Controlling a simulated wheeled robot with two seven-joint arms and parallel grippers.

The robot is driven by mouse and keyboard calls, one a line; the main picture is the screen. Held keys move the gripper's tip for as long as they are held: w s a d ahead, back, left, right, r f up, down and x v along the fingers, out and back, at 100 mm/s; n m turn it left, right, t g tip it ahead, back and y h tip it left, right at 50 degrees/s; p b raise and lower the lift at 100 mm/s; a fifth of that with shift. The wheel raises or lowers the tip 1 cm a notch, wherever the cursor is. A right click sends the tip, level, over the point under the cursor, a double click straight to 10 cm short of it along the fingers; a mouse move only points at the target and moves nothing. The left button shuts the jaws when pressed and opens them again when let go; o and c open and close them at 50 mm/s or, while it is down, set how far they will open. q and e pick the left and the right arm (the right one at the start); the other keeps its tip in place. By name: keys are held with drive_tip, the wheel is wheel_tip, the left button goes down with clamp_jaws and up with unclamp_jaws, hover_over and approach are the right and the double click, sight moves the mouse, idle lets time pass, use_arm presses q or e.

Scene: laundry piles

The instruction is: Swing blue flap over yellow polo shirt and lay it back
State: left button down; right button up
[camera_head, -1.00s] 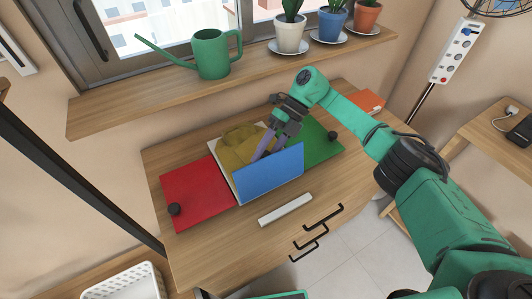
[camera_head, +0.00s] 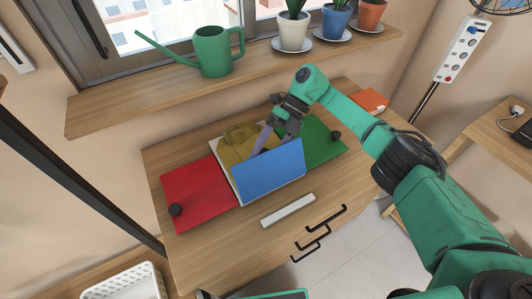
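The folding board lies on the wooden dresser top, with a red flap (camera_head: 198,193) on the left and a green flap (camera_head: 323,144) on the right, both flat. The blue flap (camera_head: 269,172) at the front is tilted up, standing at a steep angle. The yellow polo shirt (camera_head: 236,147) lies folded on the middle panel behind it, its front part hidden by the blue flap. My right gripper (camera_head: 266,138) is over the shirt, behind the blue flap, fingers pointing down. Its fingertips are partly hidden, so its opening is unclear. My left gripper is out of view.
A white bar (camera_head: 288,211) lies on the dresser in front of the board. Black knobs sit on the red flap (camera_head: 175,210) and green flap (camera_head: 336,135). A shelf behind holds a green watering can (camera_head: 212,52) and potted plants. An orange book (camera_head: 371,100) lies at the right.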

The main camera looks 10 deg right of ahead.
drive_tip(key=b+v, duration=0.2)
drive_tip(key=v, duration=0.5)
drive_tip(key=shift+d+r+b, duration=0.2)
drive_tip(key=shift+b, duration=0.2)
drive_tip(key=shift+w, duration=0.1)
